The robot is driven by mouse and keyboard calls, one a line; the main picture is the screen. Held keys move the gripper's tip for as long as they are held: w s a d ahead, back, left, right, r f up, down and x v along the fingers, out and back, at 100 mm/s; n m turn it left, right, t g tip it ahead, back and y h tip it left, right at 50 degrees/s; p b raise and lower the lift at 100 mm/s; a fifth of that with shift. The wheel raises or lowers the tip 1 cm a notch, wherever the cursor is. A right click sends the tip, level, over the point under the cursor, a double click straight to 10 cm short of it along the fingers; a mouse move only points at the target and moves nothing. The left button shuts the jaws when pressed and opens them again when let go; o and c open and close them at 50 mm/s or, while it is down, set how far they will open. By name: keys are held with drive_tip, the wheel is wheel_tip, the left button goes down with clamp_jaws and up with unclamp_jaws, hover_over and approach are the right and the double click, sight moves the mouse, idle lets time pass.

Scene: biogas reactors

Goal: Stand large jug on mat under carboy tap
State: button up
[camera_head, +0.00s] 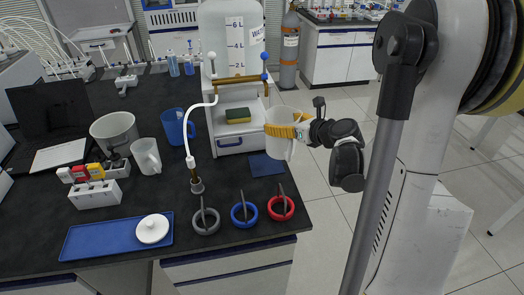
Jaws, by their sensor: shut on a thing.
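My gripper (282,130), with yellow fingers, is shut on a large whitish jug (284,149). It holds the jug upright at the right edge of the dark bench, to the right of the white stand. The carboy (216,45), translucent with level marks, stands on this stand. A brown bar with a white and a blue ball (264,77) crosses its lower front; I cannot make out the tap clearly. The dark blue mat (265,165) lies on the bench in front of the stand, bare, to the lower left of the jug. The jug's far side is hidden.
A white hose (188,130) curves down left of the stand to a small fitting. A blue jug (176,128) and white jug (147,156) stand farther left. Grey, blue and red rings (281,208) lie in front. A green-yellow sponge (238,116) sits in the stand.

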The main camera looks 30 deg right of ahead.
drive_tip(key=w+a+f+b, duration=0.4)
drive_tip(key=w+a+f, duration=0.1)
drive_tip(key=f, duration=0.4)
drive_tip(key=shift+w+a, duration=0.4)
drive_tip(key=shift+w, duration=0.15)
drive_tip(key=shift+f, duration=0.15)
